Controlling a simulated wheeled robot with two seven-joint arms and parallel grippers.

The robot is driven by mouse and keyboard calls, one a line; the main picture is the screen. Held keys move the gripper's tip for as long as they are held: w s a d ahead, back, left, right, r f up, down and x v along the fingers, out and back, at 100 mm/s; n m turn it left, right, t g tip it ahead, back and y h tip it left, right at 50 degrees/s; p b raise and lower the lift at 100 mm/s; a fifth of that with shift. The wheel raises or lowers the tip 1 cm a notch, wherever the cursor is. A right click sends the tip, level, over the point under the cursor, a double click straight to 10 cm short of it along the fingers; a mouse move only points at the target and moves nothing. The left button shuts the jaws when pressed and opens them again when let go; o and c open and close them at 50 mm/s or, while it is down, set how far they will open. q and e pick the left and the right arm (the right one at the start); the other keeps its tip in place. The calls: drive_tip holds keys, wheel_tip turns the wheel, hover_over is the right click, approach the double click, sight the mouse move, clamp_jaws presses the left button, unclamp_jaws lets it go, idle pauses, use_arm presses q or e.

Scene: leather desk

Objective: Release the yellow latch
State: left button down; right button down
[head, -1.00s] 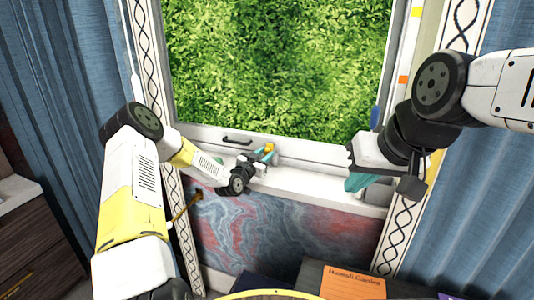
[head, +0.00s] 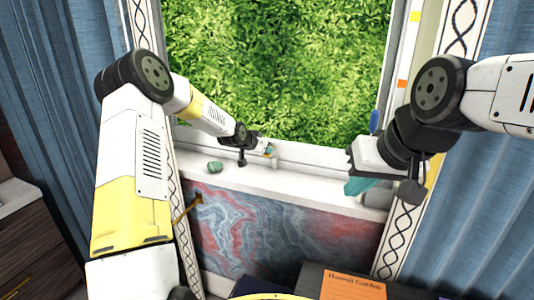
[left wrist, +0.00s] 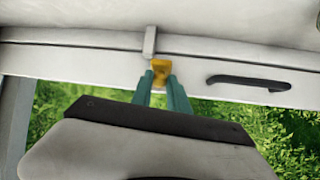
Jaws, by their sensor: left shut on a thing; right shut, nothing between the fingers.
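The yellow latch (left wrist: 160,68) sits on the white lower rail of the window in the left wrist view, just below a small white block (left wrist: 149,42). The teal fingers of my left gripper (left wrist: 161,82) are closed on it, one on each side. In the head view my left gripper (head: 264,149) is at the window's bottom rail, and only a bit of the latch (head: 269,152) shows there. My right gripper (head: 357,186) is shut and empty above the right part of the sill, well apart from the latch.
A black handle (left wrist: 249,82) is on the rail beside the latch. A small green object (head: 214,167) lies on the white sill (head: 300,182). A pale jar-like thing (head: 376,197) stands at the sill's right end. An orange book (head: 352,284) lies below.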

use_arm(q)
drive_tip(key=shift+w+r+g+y, duration=0.45)
drive_tip(key=shift+r+g, duration=0.2)
drive_tip(key=shift+g, duration=0.35)
drive_tip(key=shift+w+r+g+y, duration=0.15)
drive_tip(key=shift+r+g+y, duration=0.15)
drive_tip(key=shift+g, duration=0.6)
drive_tip(key=shift+f, duration=0.1)
drive_tip(key=c, duration=1.3)
unclamp_jaws()
drive_tip(key=shift+d, duration=0.15)
drive_tip(key=shift+v, duration=3.9)
